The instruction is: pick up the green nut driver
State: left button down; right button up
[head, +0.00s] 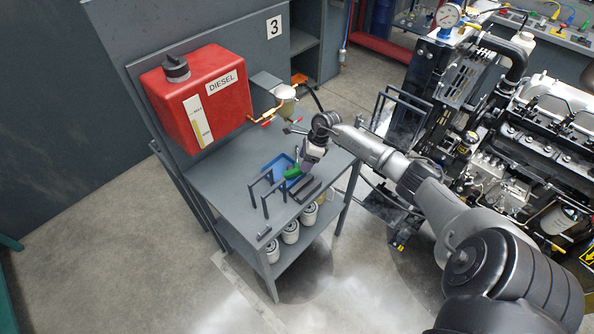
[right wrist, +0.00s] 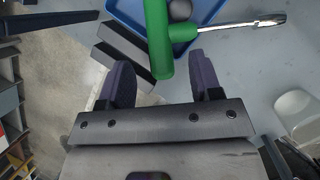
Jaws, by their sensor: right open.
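A green handle (right wrist: 157,40) stands out between and just beyond my fingertips in the right wrist view. A second green part (right wrist: 185,33) behind it carries a bright metal shaft that points right. I cannot tell for certain which one is the nut driver. In the head view the green (head: 292,172) shows at the blue tray (head: 272,168), partly hidden by my gripper. My right gripper (head: 300,166) is low over the grey bench; in the right wrist view its fingers (right wrist: 159,62) are open and not closed on anything. My left gripper is not in view.
The grey bench (head: 220,180) has dark upright handle frames (head: 262,190) and dark blocks (head: 305,189) close to my gripper. A red diesel tank (head: 190,100) hangs behind. White canisters (head: 290,232) stand on the lower shelf. A diesel engine (head: 530,140) is at right.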

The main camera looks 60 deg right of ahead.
aim_at(297, 169)
jog(key=shift+x, duration=1.5)
jog(key=shift+c, duration=0.3)
jog(key=shift+r, duration=0.1)
grip_shut()
